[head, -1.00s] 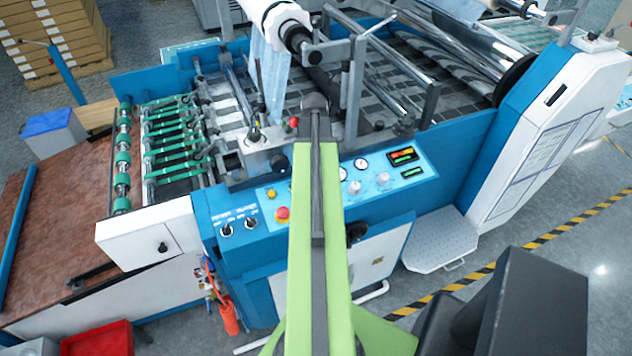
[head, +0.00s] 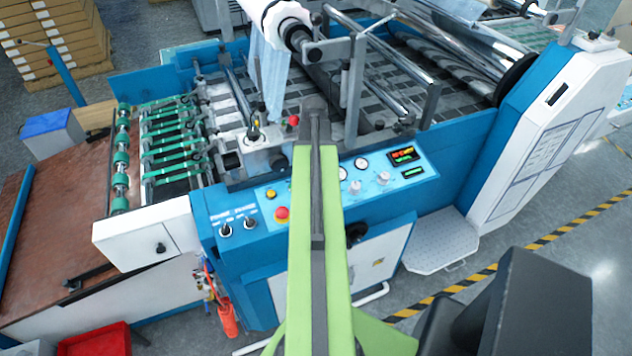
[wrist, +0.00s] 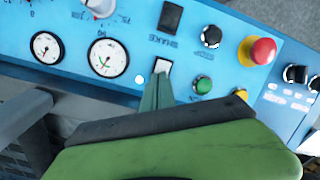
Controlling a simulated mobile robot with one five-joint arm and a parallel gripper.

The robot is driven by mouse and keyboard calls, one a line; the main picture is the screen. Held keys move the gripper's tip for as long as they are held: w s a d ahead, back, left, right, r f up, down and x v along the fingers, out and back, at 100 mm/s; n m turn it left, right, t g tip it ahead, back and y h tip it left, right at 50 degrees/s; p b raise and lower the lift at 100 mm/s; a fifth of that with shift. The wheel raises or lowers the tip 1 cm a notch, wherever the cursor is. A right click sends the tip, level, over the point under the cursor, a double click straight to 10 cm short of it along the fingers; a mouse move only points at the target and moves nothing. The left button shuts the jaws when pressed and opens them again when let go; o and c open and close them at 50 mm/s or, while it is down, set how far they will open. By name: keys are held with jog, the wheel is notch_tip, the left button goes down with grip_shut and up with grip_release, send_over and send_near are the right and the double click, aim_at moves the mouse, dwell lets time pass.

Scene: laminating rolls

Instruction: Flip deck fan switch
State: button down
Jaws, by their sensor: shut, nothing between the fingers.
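The machine's blue control panel (head: 385,178) lies in front of me, and its controls show close in the wrist view. There a white rocker switch (wrist: 161,67) and a black rocker switch (wrist: 170,17) sit mid-panel. Two black knob switches (wrist: 295,74) are at the right edge, also seen in the head view (head: 237,226). The labels are upside down and too blurred to tell which switch is the deck fan's. My gripper (wrist: 157,88) is shut and empty, its tip just below the white rocker; I cannot tell if they touch. In the head view my arm hides the gripper.
A red emergency button (wrist: 262,51), a black button (wrist: 211,37), a green button (wrist: 203,86) and a yellow button (wrist: 235,105) lie right of the tip. Two dials (wrist: 108,58) are to its left. Rollers and a grey post (head: 355,95) stand behind the panel.

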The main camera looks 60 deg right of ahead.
notch_tip(320, 180, up, 7)
jog(key=p, duration=0.7)
dwell(0.5)
